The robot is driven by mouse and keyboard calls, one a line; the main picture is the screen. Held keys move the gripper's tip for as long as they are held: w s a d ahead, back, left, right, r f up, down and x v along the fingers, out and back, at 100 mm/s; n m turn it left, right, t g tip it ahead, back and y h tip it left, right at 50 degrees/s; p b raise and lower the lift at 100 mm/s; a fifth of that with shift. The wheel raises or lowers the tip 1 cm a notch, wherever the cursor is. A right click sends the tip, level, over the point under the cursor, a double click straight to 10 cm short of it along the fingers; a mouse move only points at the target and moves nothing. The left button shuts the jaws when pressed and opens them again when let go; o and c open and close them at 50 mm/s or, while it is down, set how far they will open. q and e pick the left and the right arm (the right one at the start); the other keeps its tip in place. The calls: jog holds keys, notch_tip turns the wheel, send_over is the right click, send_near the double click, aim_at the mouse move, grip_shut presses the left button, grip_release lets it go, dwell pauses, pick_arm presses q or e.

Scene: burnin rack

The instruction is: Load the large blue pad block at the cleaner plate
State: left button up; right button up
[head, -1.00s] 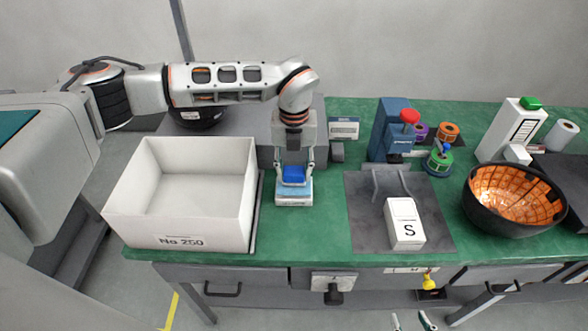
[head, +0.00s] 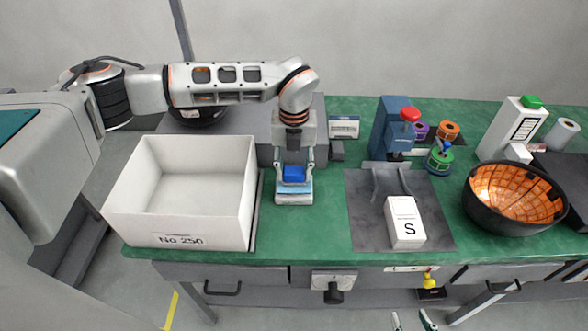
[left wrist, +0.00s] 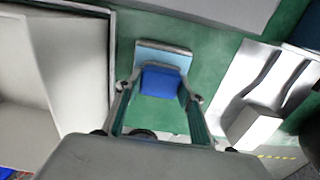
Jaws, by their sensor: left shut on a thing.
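A blue block (head: 294,174) is between the fingers of my left gripper (head: 294,182), which is shut on it. In the left wrist view the same blue block (left wrist: 160,82) sits between the two fingers. A light-blue and white slab (head: 294,195) lies directly below the block, near the green bench top; I cannot tell whether it is part of the block or a separate plate. No part is clearly marked as the cleaner plate. My right gripper (head: 413,321) shows only its two fingertips at the bottom edge, apart with nothing visible between them.
A large white box (head: 205,229) stands left of the gripper. On the right, a dark mat (head: 365,225) holds a white S block (head: 405,228) and a grey curved holder (head: 390,182). Behind are a blue press (head: 390,130) and spools; a dark bowl (head: 485,212) is far right.

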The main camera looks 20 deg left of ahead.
aim_at(294, 170)
pick_arm(q)
jog(key=shift+f+b, duration=0.4)
jog(key=shift+f, duration=0.4)
dwell(0.6)
dwell(0.5)
jog(key=shift+r+p, duration=0.95)
jog(key=shift+r, duration=0.45)
jog(key=shift+r+p, duration=1.25)
jog(key=shift+r, duration=0.95)
jog(key=shift+f, duration=0.1)
